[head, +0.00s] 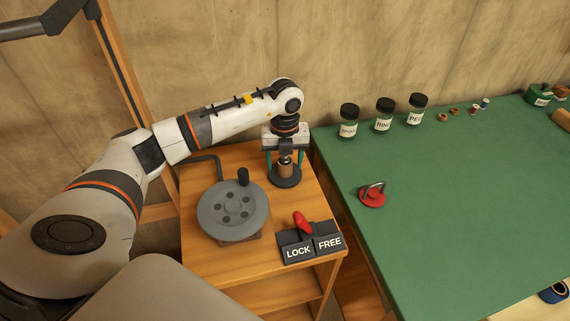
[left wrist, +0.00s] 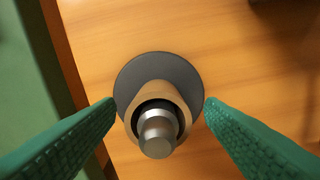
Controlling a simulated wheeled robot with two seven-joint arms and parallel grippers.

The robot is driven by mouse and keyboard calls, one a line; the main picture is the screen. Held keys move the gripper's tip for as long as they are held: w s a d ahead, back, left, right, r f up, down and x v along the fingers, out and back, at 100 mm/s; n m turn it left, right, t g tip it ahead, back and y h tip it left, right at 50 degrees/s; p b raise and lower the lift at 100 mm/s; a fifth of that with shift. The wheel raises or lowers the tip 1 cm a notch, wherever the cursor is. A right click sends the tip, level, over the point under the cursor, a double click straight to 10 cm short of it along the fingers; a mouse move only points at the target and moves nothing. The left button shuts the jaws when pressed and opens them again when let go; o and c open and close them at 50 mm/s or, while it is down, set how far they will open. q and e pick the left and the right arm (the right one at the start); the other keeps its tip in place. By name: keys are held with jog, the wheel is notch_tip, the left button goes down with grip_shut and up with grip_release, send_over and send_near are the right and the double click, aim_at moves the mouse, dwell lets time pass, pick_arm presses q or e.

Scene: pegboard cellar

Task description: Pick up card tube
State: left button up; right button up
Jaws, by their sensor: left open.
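The card tube (head: 285,169) is a short tan cylinder standing upright on a dark round base on the wooden cabinet top. In the left wrist view the tube (left wrist: 156,88) surrounds a metal pin (left wrist: 158,136). My left gripper (head: 285,158) points straight down over it, with green fingers open on either side. In the left wrist view the fingertips (left wrist: 160,104) flank the tube with a gap visible at each side; I see no grip on it. My right gripper is not in view.
On the same cabinet stand a grey crank wheel (head: 233,211) and a red lever (head: 300,221) on a LOCK/FREE plate (head: 311,243). A green-topped table (head: 460,200) to the right carries a red clamp-like item (head: 373,195) and jars (head: 384,115). A wall is close behind.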

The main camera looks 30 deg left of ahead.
pick_arm(q)
jog(key=shift+f, duration=0.65)
jog(key=c, duration=1)
jog(key=shift+r, duration=0.15)
